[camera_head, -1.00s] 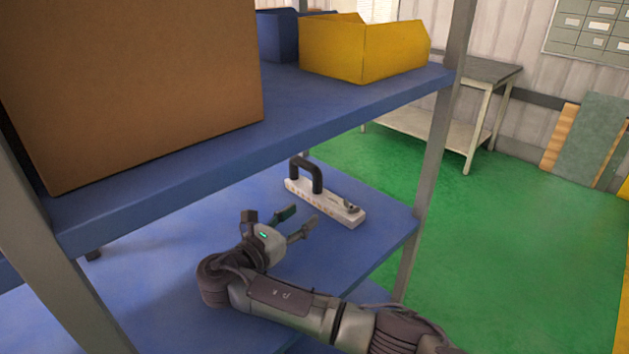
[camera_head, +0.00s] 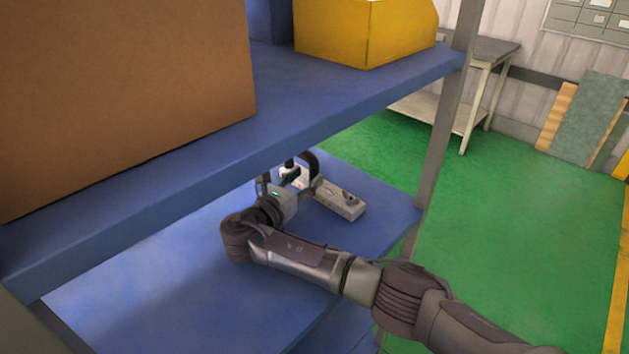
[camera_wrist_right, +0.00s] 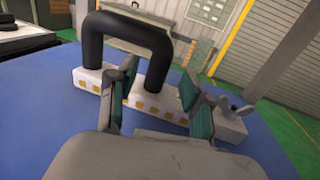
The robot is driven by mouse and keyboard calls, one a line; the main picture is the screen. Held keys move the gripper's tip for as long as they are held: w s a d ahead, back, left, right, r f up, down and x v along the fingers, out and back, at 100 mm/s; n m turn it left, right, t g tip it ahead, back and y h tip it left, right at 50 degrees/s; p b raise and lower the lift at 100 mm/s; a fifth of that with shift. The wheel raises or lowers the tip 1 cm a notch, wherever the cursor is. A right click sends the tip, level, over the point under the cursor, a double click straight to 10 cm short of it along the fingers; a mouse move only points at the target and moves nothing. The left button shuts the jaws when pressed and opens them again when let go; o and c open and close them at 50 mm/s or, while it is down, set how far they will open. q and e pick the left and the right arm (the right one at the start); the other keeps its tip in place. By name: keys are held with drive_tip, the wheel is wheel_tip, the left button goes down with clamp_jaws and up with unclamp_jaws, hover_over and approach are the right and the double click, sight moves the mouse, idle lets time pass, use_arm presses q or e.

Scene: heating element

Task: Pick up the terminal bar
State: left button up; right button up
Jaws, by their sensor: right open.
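The terminal bar is a pale block (camera_head: 341,204) with a black arched handle, lying on the lower blue shelf near its right end. In the right wrist view the bar (camera_wrist_right: 232,127) crosses the picture, with its black handle (camera_wrist_right: 128,22) upright and a wing-nut-like fitting at the right end. My right gripper (camera_head: 300,180) is open at the bar's near side. In the wrist view its fingers (camera_wrist_right: 153,100) are spread, with one leg of the handle between them; I cannot tell if they touch it. In the head view the gripper partly hides the bar. My left gripper is not in view.
The upper blue shelf (camera_head: 290,110) hangs close above the gripper and carries a large cardboard box (camera_head: 120,90) and a yellow bin (camera_head: 365,30). A grey post (camera_head: 445,130) stands at the shelf's right corner. The lower shelf (camera_head: 150,290) is bare at the front left.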

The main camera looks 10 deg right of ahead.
sight(312, 171)
drive_tip(key=x, duration=0.4)
drive_tip(key=shift+w+d, duration=0.2)
drive_tip(key=shift+w, duration=0.05)
clamp_jaws()
